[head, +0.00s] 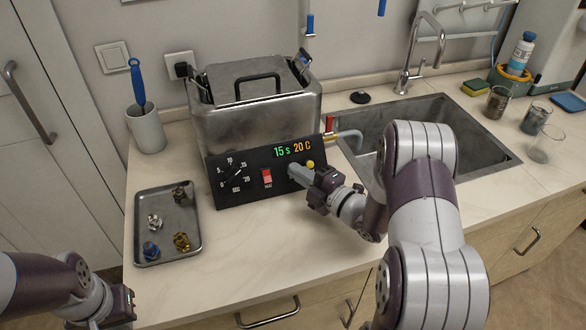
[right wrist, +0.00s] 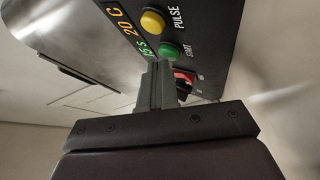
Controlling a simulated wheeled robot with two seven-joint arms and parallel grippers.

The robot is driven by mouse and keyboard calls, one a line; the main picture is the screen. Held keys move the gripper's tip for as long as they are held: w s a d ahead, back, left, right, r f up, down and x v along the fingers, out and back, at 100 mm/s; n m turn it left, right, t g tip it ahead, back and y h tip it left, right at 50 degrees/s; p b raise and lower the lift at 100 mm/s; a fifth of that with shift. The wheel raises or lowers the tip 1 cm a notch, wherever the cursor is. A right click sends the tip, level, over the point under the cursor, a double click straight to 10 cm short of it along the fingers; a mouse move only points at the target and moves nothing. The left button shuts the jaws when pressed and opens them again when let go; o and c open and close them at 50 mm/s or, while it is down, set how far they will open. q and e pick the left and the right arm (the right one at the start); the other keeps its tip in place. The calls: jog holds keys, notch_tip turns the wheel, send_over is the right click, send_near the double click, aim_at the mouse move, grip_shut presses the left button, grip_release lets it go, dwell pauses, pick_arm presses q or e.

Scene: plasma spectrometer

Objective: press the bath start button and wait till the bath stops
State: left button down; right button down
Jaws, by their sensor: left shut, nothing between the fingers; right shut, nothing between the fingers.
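The metal bath (head: 255,112) stands at the back of the counter with its lid on. Its black control panel (head: 232,192) reads 15 s and 20 C in the head view. The green START button (right wrist: 169,50) shows in the right wrist view, beside the yellow PULSE button (right wrist: 153,22). My right gripper (head: 293,171) is shut and empty, its fingertips at the panel. In the wrist view its tips (right wrist: 160,66) are close to the START button; I cannot tell if they touch. My left gripper (head: 124,306) is shut and empty at the lower left, partly in view.
A red switch (head: 267,178) and a dial (head: 234,178) are on the panel. A tray (head: 140,225) with several small fittings lies at the left. A grey cup (head: 147,130) holds a blue-handled tool. The sink (head: 445,125) is at the right.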

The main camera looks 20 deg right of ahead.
jog(key=shift+w+f, duration=0.15)
dwell(0.7)
jog(key=shift+s+r, duration=0.5)
jog(key=shift+s, duration=0.15)
jog(key=shift+r, duration=0.1)
jog(key=s+r+p, duration=0.1)
jog(key=s, duration=0.1)
jog(key=s+r+p, duration=0.2)
jog(key=shift+a, duration=0.15)
dwell(0.5)
